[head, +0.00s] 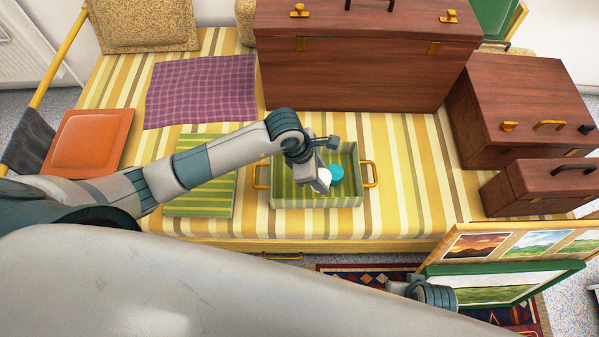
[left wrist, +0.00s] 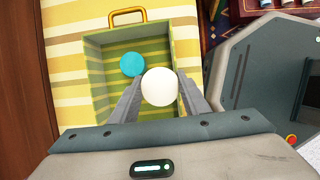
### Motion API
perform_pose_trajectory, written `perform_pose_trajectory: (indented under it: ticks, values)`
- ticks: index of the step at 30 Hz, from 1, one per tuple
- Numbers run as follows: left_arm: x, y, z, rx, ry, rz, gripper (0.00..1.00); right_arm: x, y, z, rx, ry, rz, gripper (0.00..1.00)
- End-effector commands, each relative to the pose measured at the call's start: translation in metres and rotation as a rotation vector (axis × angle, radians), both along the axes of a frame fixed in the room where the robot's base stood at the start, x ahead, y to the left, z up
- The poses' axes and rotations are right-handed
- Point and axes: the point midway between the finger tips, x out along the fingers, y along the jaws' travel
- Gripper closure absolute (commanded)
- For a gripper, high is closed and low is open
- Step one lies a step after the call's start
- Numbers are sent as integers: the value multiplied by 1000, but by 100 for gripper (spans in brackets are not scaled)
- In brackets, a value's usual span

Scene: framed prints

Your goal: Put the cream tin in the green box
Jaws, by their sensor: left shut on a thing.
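The cream tin (head: 325,176) is a pale round tin between the fingers of my left gripper (head: 321,182). In the left wrist view, the cream tin (left wrist: 160,87) sits between both fingertips of the left gripper (left wrist: 160,92). The green box (head: 318,202) is an open, striped-floor tray with gold handles on the bed. The gripper and tin are over or inside it; whether the tin touches the floor I cannot tell. A teal round tin (head: 337,173) lies in the box beside the cream tin. Part of my right gripper (head: 400,288) shows low at right; its fingers are unclear.
A wooden trunk (head: 360,65) stands behind the box. Smaller wooden cases (head: 525,105) stand to the right. A green striped cushion (head: 205,195) lies left of the box, with an orange cushion (head: 88,142) farther left. A green-framed print (head: 500,288) is at lower right.

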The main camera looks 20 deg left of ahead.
Motion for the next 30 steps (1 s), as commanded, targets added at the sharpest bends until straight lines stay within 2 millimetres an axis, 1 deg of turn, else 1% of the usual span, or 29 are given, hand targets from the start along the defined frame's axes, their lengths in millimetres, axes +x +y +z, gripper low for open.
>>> perform_pose_trajectory:
  ticks: [1,9,12,15,21,28,30]
  values:
    - [4,10,-6,4,3,4,84,-1,0,0,0,2,0,69]
    - [24,56,-37,3,3,4,84,-1,-1,-1,-1,1,-1,69]
    - [31,70,-46,2,3,5,84,2,-1,-1,-1,-1,-2,69]
    - [35,79,-52,2,2,3,84,5,-2,1,-2,-6,-3,69]
    - [38,84,-55,-1,0,1,84,10,-2,4,-2,-15,-3,69]
    - [37,84,-55,0,0,0,84,9,-2,4,-2,-13,-3,69]
    - [37,84,-58,0,1,1,84,7,-2,3,-2,-9,-3,69]
